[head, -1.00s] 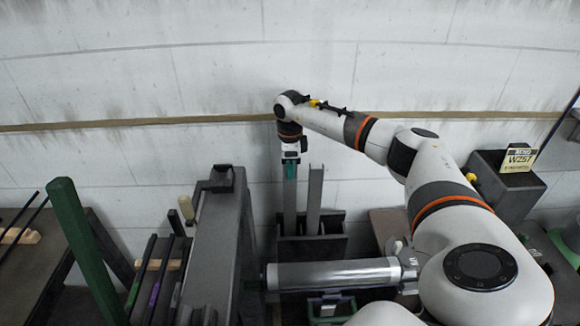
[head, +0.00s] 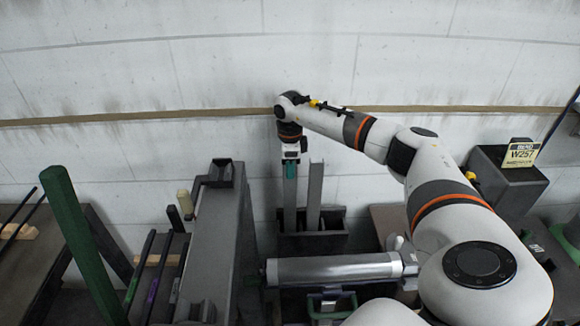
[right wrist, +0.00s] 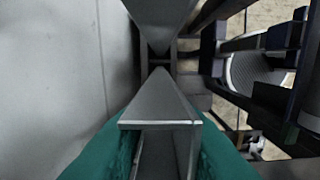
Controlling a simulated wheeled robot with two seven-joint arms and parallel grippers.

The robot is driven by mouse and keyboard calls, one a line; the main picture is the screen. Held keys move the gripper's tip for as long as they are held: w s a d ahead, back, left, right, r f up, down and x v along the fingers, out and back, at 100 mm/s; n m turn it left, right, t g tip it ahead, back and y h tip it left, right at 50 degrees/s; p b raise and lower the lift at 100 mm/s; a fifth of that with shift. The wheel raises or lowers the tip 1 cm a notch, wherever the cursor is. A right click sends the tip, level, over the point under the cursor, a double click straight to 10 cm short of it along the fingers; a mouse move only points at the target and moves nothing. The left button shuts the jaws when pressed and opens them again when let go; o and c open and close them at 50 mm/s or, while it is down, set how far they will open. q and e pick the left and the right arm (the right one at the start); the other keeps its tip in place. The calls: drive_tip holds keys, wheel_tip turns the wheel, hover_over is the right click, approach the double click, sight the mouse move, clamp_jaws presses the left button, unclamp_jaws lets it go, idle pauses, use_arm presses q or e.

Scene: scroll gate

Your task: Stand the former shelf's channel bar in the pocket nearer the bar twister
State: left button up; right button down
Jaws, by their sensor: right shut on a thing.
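My right gripper (head: 290,168), with teal fingers, is shut on the upper end of a grey channel bar (head: 289,205). The bar is upright, and its lower part goes down behind the front wall of a dark pocketed box (head: 312,246), on its left side. How deep its lower end sits is hidden. In the right wrist view the held bar (right wrist: 158,108) runs away between the teal fingers (right wrist: 160,150). A second grey bar (head: 315,190) stands upright in the box just to the right, apart from the held one. My left gripper is out of view.
A large grey machine beam (head: 215,245) rises left of the box. A silver cylinder (head: 332,270) lies across in front of it. A green post (head: 80,235) and a rack of thin bars stand left. A dark unit with a W257 sign (head: 521,153) is at right.

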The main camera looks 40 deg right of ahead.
drive_tip(key=shift+f, duration=0.25)
idle(0.3)
drive_tip(key=c, duration=0.7)
unclamp_jaws()
drive_tip(key=shift+o, duration=0.2)
drive_tip(key=shift+r+p, duration=2.35)
drive_tip(key=shift+r, duration=1.15)
